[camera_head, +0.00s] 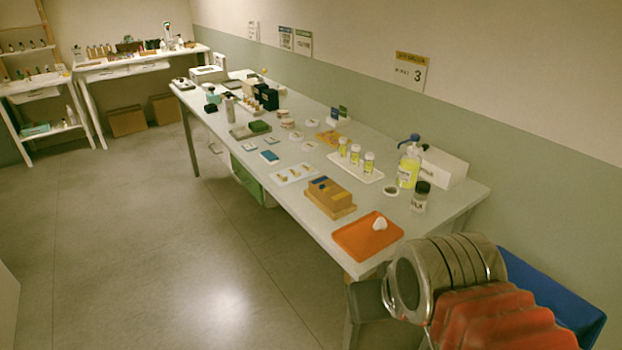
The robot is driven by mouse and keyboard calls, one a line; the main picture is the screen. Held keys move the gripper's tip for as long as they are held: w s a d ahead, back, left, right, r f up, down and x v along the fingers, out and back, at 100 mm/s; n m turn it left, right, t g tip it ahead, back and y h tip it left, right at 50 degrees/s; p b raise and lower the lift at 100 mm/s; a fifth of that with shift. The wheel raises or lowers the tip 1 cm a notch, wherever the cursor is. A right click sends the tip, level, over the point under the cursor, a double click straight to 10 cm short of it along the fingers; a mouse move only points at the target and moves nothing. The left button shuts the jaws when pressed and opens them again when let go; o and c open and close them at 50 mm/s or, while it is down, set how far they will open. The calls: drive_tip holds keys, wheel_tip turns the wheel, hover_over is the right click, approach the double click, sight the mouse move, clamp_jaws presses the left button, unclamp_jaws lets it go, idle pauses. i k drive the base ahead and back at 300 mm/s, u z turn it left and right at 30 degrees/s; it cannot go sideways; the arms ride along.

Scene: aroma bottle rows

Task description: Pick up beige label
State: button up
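A white tray (287,178) lies near the front edge of the long table, left of a tan box. Several small beige pieces (294,174) lie on it; they look like labels but are too small to read. I cannot tell which one is the beige label. My own arm, with metal rings and a red ridged part, fills the lower right, beside the table's near end. No gripper fingers show in this view, so what the gripper holds is hidden.
An orange tray (352,243) with a white lump (380,224) is at the near end. A tan box (331,194), a dark-capped jar (420,198), a yellow pump bottle (408,168) and a white rack (340,163) of vials stand nearby. The floor left is clear.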

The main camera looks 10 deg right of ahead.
sight(305, 167)
drive_tip(key=z, duration=0.1)
drive_tip(key=k, duration=0.1)
drive_tip(key=u, duration=0.45)
drive_tip(key=i, duration=0.6)
drive_tip(key=u, duration=0.7)
drive_tip(key=i, duration=1.5)
drive_tip(key=z, duration=0.85)
drive_tip(key=i, duration=0.8)
drive_tip(key=z, duration=0.6)
